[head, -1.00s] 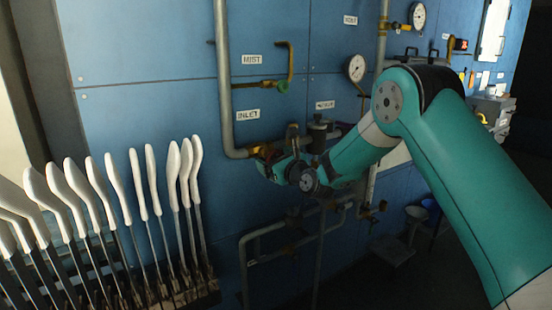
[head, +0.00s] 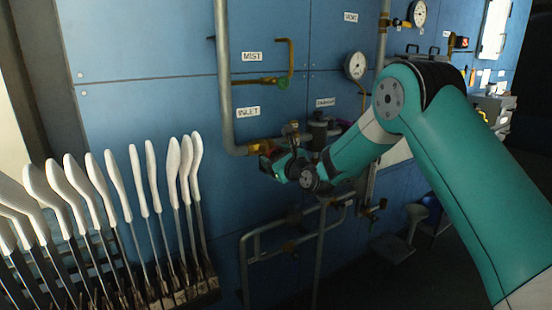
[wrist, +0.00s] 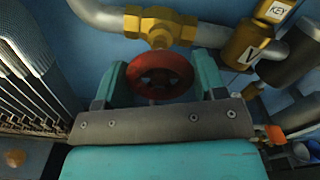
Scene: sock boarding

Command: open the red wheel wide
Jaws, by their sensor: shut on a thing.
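The red wheel (wrist: 161,57) sits on a brass valve (wrist: 160,24) in the wrist view, on a grey pipe running across the blue wall. My gripper (wrist: 161,78) has one teal finger on each side of the wheel and is shut on its rim. In the head view my gripper (head: 273,163) is at the end of the pipe near the INLET label (head: 248,112). The wheel is mostly hidden there by my gripper and wrist.
A rack of white sock boards (head: 137,180) stands at the left. The MIST valve (head: 283,83) and a gauge (head: 355,66) are above my wrist. Lower pipes (head: 290,236) run below it.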

